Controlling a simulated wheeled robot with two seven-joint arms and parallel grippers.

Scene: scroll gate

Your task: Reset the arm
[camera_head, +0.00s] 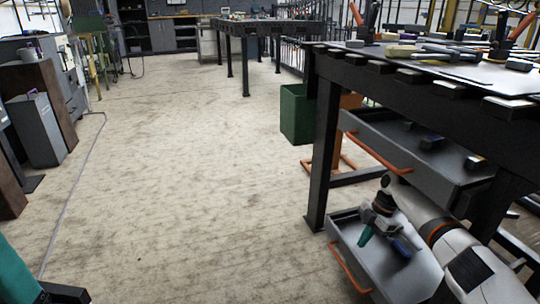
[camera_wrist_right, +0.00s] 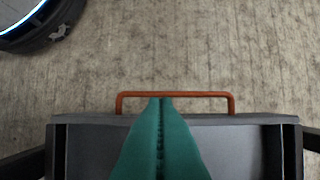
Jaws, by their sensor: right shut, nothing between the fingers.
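My right arm reaches in from the lower right in the head view. Its teal-fingered right gripper (camera_head: 366,236) is over the open lower drawer (camera_head: 345,238). In the right wrist view the right gripper's fingers (camera_wrist_right: 160,101) are pressed together and empty. Their tips overlap the middle of the drawer's orange handle (camera_wrist_right: 215,95); I cannot tell whether they touch. At the head view's lower left edge, a teal piece that looks like part of my left gripper (camera_head: 15,277) is cut off by the frame, so its state is unclear.
An open upper drawer (camera_head: 375,128) with small items hangs under the black workbench (camera_head: 420,85), above my right arm. A table leg (camera_head: 322,150) stands beside the lower drawer. A green bin (camera_head: 296,114) is behind it. The floor (camera_head: 190,180) left of the bench is clear.

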